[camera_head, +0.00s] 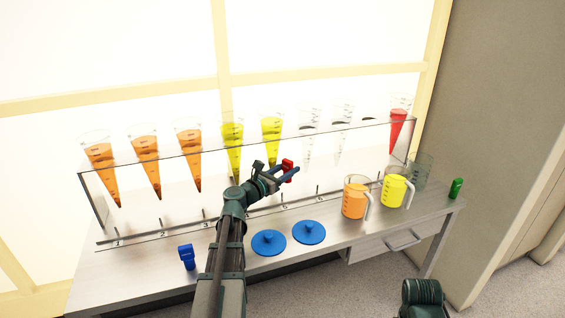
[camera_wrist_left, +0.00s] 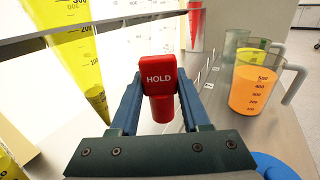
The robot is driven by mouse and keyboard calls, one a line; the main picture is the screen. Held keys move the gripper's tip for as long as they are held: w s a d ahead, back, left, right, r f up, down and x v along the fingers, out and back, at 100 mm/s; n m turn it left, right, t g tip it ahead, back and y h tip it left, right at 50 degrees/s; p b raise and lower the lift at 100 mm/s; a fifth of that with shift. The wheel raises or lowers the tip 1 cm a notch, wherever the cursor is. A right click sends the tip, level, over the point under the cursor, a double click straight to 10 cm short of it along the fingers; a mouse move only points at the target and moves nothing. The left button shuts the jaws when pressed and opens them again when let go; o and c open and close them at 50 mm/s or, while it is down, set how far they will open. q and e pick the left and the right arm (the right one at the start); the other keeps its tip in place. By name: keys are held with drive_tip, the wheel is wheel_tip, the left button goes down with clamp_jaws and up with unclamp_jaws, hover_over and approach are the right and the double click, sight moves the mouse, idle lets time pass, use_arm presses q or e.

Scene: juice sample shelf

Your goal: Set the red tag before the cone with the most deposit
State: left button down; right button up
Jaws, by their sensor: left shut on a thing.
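My left gripper (camera_head: 276,174) is shut on the red tag (camera_head: 287,169), held above the bench near its middle. In the left wrist view the tag (camera_wrist_left: 159,80) reads HOLD and sits upright between the fingers. A rack holds a row of cones: three orange (camera_head: 145,150), two yellow (camera_head: 271,130), several clear ones (camera_head: 307,128) and a red one (camera_head: 397,122) at the right end. In the left wrist view a yellow cone (camera_wrist_left: 75,45) has a darker tip; the deposit heights are too small to compare.
A numbered rail (camera_head: 165,234) runs below the cones. In front are a blue tag (camera_head: 187,256), two blue lids (camera_head: 309,232), an orange jug (camera_head: 354,201), a yellow jug (camera_head: 393,191) and a clear jug (camera_head: 421,171). A green tag (camera_head: 456,188) stands at the right end.

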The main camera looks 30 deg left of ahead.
use_arm(q)
drive_tip(key=shift+s+a+r, duration=0.1)
drive_tip(key=shift+a+r, duration=0.05)
drive_tip(key=shift+a, duration=0.8)
drive_tip(key=shift+f+b, duration=2.25)
drive_tip(key=shift+f+b, duration=2)
drive_tip(key=shift+c, duration=1.5)
unclamp_jaws()
